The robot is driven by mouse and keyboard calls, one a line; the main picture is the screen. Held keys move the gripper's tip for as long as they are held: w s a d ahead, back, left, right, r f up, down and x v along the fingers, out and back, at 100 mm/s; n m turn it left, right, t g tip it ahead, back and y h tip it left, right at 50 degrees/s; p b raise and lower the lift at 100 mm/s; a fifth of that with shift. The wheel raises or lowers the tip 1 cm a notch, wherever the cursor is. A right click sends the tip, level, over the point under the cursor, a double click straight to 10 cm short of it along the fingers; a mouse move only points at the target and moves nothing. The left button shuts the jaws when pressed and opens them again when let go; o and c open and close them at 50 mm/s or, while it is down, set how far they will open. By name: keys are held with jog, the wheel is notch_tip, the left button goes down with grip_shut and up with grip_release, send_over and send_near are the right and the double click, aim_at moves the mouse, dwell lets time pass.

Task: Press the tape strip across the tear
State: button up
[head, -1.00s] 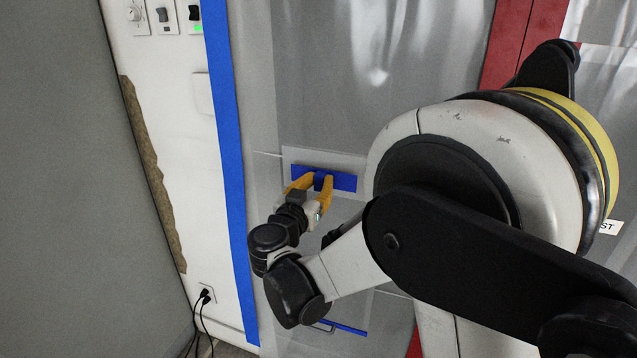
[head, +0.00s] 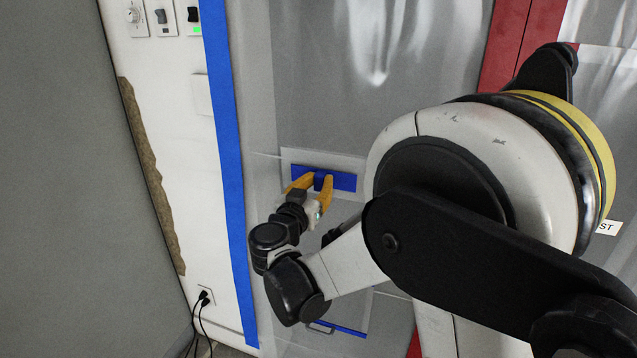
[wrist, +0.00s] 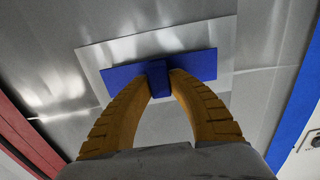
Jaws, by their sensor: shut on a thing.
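The blue tape strip (head: 343,181) lies flat against a pale rectangular patch (head: 345,160) on the grey plastic sheet. My gripper (head: 321,181) is shut on a small blue tab at the strip's middle. In the wrist view the strip (wrist: 198,66) runs across the patch (wrist: 96,56), and my yellow fingers (wrist: 159,79) pinch the raised tab. A thin pale line on the sheet (wrist: 65,116), which may be the tear, runs out from both sides of the patch. Its middle is hidden behind the patch. I cannot tell how firmly the strip touches.
A long blue tape band (head: 228,170) runs down the sheet's left edge. Switches (head: 161,16) and a plugged socket (head: 205,295) are on the white wall. A lower blue strip with a handle (head: 340,328) shows below my arm. A red strip (head: 508,50) stands at upper right.

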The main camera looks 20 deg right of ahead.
jog(key=shift+w+d, duration=0.45)
jog(key=shift+w, duration=0.15)
dwell(0.4)
jog(key=o, duration=0.9)
jog(key=shift+s+a, duration=0.1)
jog(key=v, duration=1.1)
jog(key=s+d+f+n+g+y, duration=0.3)
jog(key=s+d+f+g, duration=0.2)
jog(key=s+d, duration=0.4)
jog(key=s+a+f+n+y, duration=0.1)
jog(key=s+y, duration=0.1)
jog(key=s, duration=0.2)
jog(key=s+a+f+n+g+y, duration=0.1)
jog(key=s+y, duration=0.2)
jog(key=s, duration=0.2)
jog(key=s+a+f+n+g+y, duration=0.1)
jog(key=s+a+n+y, duration=0.1)
jog(key=s, duration=0.3)
jog(key=shift+f+y, duration=0.3)
jog(key=shift+f, duration=0.05)
